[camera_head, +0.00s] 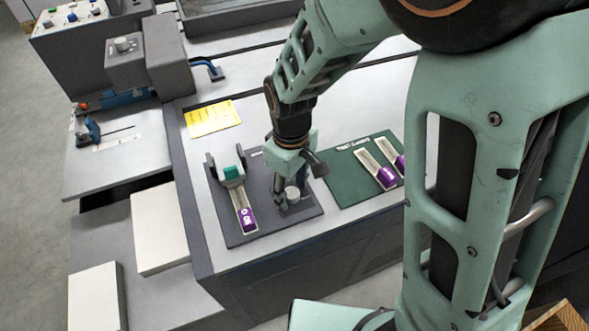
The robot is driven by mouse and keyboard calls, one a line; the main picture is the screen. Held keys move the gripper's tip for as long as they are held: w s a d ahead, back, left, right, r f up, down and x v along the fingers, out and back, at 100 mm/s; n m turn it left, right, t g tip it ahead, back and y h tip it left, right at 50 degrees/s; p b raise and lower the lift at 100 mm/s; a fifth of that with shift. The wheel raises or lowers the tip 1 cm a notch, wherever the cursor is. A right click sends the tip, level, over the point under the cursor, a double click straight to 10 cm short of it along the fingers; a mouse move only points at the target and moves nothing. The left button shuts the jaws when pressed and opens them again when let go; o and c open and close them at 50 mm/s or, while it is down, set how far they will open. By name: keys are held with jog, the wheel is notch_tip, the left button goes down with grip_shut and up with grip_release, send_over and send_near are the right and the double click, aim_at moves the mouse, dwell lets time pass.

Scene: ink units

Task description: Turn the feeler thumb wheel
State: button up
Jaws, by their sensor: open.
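My gripper (290,190) points down over the dark grey plate (260,226) on the bench. It is open. A small light grey cylinder (293,195) stands on the plate at its fingertips, partly hidden by them; I cannot tell whether they touch it. It may be the thumb wheel, but no label is readable. A purple-ended ink unit (248,218) lies in a holder to the left of my gripper, with a green block (233,174) at the holder's far end.
A green mat (352,190) with two purple-ended units (387,178) lies to the right. A yellow sheet (212,118) lies behind the plate. A grey machine with a round knob (122,44) stands at upper left. White boxes (158,228) sit left of the bench.

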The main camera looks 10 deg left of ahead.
aim_at(292, 192)
jog(key=c, duration=1.2)
jog(key=shift+o, duration=0.2)
jog(key=shift+m, duration=2.1)
jog(key=o, duration=1.2)
jog(key=shift+c, duration=0.2)
jog(key=shift+r, duration=0.1)
notch_tip(292, 192, up, 12)
